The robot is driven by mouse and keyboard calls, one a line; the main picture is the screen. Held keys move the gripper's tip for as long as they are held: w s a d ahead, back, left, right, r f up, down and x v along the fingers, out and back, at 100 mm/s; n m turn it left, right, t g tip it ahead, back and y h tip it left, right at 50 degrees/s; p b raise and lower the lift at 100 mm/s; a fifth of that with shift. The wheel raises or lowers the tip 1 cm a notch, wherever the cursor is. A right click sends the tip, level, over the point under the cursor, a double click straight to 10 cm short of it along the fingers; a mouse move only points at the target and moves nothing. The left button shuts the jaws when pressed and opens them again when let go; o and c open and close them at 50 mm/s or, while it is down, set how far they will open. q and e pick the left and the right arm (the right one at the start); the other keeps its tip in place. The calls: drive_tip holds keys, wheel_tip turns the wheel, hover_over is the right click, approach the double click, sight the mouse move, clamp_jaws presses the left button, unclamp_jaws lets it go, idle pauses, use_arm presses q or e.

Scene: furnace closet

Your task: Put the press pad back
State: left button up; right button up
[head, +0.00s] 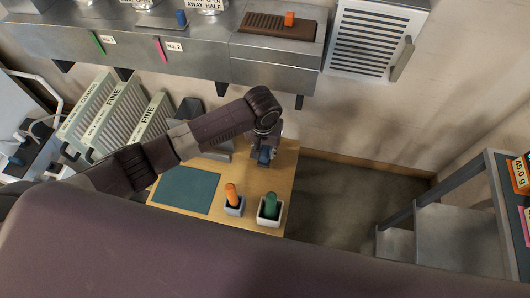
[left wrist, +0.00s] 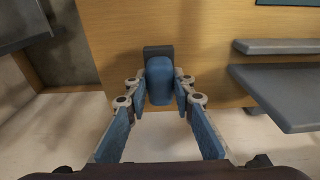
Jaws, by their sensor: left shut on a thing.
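My left gripper (head: 265,157) is over the far right part of the wooden tabletop (head: 283,172). It is shut on a rounded blue piece (left wrist: 160,82) with a dark block (left wrist: 158,52) at its far end, which I take to be the press pad. In the head view the gripper hides most of this piece. I cannot tell whether the piece touches the tabletop. A grey stand (head: 218,153) is partly hidden behind my left arm. My right gripper is not in view.
A teal mat (head: 187,189) lies on the tabletop. Nearer the front edge are an orange-handled tool (head: 231,193) and a green-handled tool (head: 271,205) in small holders. A metal shelf (head: 190,55) runs along the wall. Grey steps (head: 455,240) stand at right, with bare floor between.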

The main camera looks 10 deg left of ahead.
sight(264, 155)
use_arm(q)
drive_tip(key=shift+f, duration=0.75)
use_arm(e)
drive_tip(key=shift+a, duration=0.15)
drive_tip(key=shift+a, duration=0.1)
use_arm(q)
drive_tip(key=shift+f, duration=0.1)
drive_tip(key=o, duration=1)
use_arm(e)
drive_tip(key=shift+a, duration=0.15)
use_arm(q)
drive_tip(key=r, duration=0.4)
drive_tip(key=s+r, duration=0.1)
drive_tip(key=r, duration=0.7)
drive_tip(key=shift+s+r+p, duration=0.1)
drive_tip(key=shift+s+p, duration=0.1)
drive_tip(key=shift+p, duration=0.1)
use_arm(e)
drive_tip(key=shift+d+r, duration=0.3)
